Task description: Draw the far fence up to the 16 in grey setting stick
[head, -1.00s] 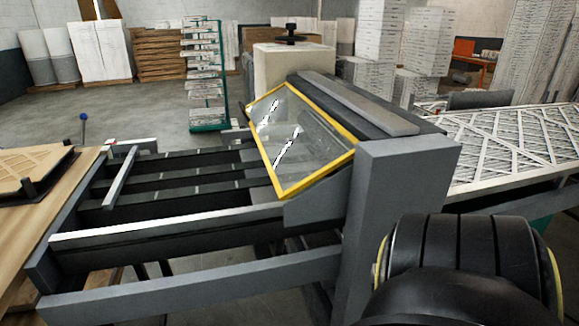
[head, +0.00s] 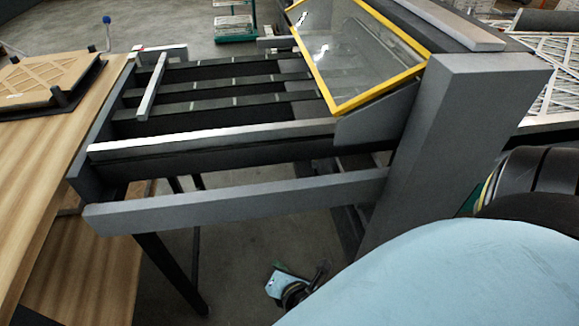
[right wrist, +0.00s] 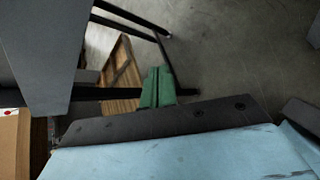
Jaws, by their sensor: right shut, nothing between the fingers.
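The machine bed has dark cross rails. A pale-topped near fence (head: 215,138) runs along its near side. A short pale-topped bar, which looks like the far fence (head: 172,49), stands at the back left. A grey stick (head: 150,88) lies across the rails; its far end is close to the far fence, touching or apart I cannot tell, and its near end stops short of the near fence. My right gripper (head: 279,267) hangs low in front of the machine, away from both fences. Its green fingers (right wrist: 157,88) are together and empty. My left gripper is out of view.
A grey frame beam (head: 240,200) and a thick post (head: 450,140) stand between my right gripper and the bed. A yellow-framed clear guard (head: 365,50) covers the bed's right part. A wooden table (head: 60,140) with a framed filter (head: 45,75) is at left.

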